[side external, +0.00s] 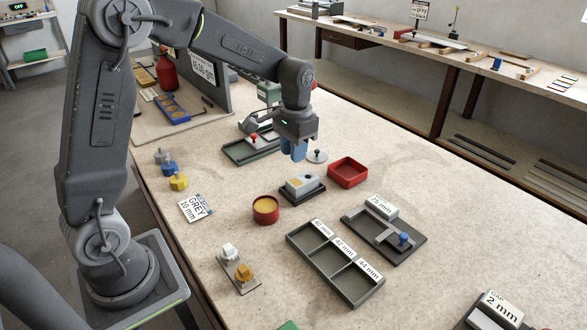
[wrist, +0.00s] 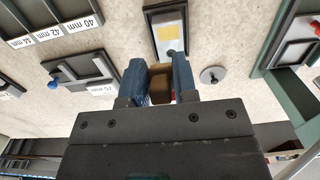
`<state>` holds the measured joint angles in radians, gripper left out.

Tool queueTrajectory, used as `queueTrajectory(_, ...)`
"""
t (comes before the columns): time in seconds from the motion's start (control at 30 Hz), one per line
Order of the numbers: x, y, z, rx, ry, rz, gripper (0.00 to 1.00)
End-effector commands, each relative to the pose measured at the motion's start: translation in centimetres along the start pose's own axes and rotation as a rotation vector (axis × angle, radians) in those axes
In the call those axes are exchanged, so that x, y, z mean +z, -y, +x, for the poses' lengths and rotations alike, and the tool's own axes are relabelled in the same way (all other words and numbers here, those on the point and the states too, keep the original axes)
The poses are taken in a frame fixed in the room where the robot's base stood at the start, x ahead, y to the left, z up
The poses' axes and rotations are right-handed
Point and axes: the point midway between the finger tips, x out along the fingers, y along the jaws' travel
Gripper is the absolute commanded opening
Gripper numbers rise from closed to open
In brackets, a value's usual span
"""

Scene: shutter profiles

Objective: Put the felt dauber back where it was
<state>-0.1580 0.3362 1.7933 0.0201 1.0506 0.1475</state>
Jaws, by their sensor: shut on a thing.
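My gripper (side external: 293,150) is above the middle of the bench with its blue fingers pointing down. In the wrist view the fingers (wrist: 160,82) are closed on a small tan-brown block, which I take to be the felt dauber (wrist: 160,88). The fingers hide most of it, and I cannot make it out in the side view. Just below the gripper in the side view is a grey block with a pale and yellow top (side external: 302,185) on a dark base. It also shows in the wrist view (wrist: 169,35), beyond the fingertips.
A red open box (side external: 348,172) and a grey disc with a dark knob (side external: 317,156) are close by. A round red tin with yellow contents (side external: 265,209), a three-compartment tray (side external: 335,263) and the 75 mm fixture (side external: 384,232) stand nearer the camera. Bare bench lies right.

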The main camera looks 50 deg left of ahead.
Motion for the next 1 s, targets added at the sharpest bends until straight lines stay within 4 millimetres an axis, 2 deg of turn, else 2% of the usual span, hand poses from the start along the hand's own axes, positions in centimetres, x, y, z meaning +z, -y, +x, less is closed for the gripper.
queueTrajectory(0.17,0.1,1.3,0.2,-0.003,0.017,0.075,0.03)
queueTrajectory(0.27,0.4,3.1,0.4,-0.011,0.043,0.190,0.03)
queueTrajectory(0.57,2.4,10.7,0.9,-0.087,0.151,0.729,0.03)
queueTrajectory(0.8,5.0,16.5,1.2,-0.206,0.224,1.186,0.03)
queueTrajectory(1.0,6.7,19.6,1.4,-0.293,0.252,1.442,0.03)
